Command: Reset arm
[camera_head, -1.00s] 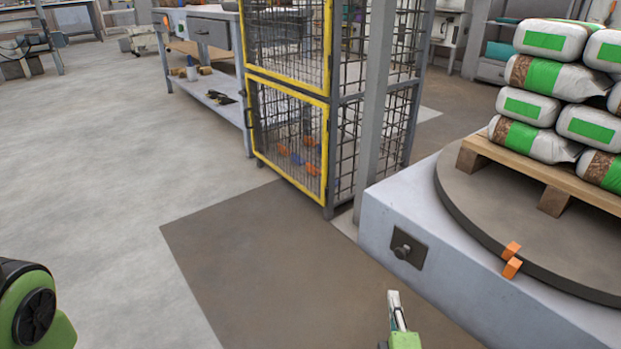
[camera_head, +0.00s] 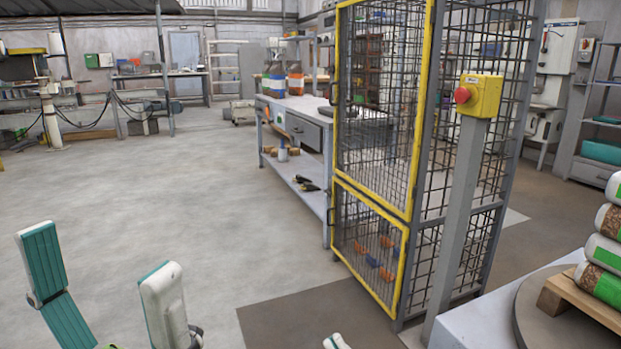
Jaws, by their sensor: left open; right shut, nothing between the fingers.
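My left gripper (camera_head: 108,277) is at the lower left of the head view. Its two white and teal fingers are spread wide apart with nothing between them, over the bare floor. My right gripper (camera_head: 336,342) shows only as a small light fingertip at the bottom edge, in front of the dark floor mat. The rest of it is cut off by the frame. Neither gripper touches anything visible.
A yellow-framed mesh cage (camera_head: 375,205) stands right of centre. A post with a yellow emergency stop box (camera_head: 478,96) stands before it. Stacked bags (camera_head: 606,255) on a pallet are at the right edge. A workbench (camera_head: 318,125) stands behind. The floor (camera_head: 180,215) at left is open.

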